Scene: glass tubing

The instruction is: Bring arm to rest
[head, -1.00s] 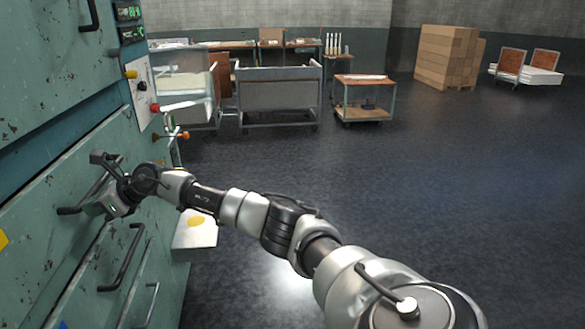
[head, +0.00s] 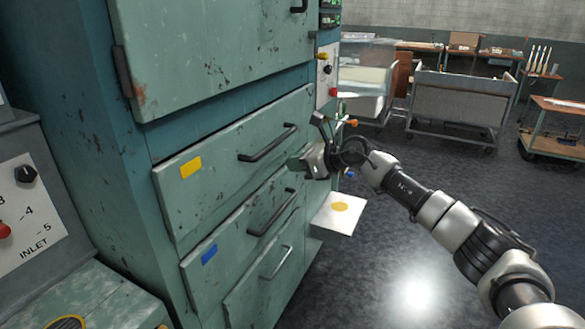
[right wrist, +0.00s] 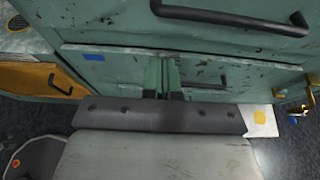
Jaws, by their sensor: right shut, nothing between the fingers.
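My right arm (head: 440,212) reaches in from the lower right of the head view. My right gripper (head: 297,163) is in front of the green cabinet's drawers, near the right end of a black drawer handle (head: 268,143). It looks clear of that handle. In the right wrist view the two greenish fingers (right wrist: 162,74) are together with nothing between them, in front of the drawer fronts. My left gripper is not in view.
The top drawer (head: 205,185) has a yellow label and the one below (head: 225,245) a blue label. A white plate with a yellow spot (head: 339,212) juts out low beside the cabinet. A control panel (head: 35,215) stands at left. Open floor (head: 385,285) lies at right.

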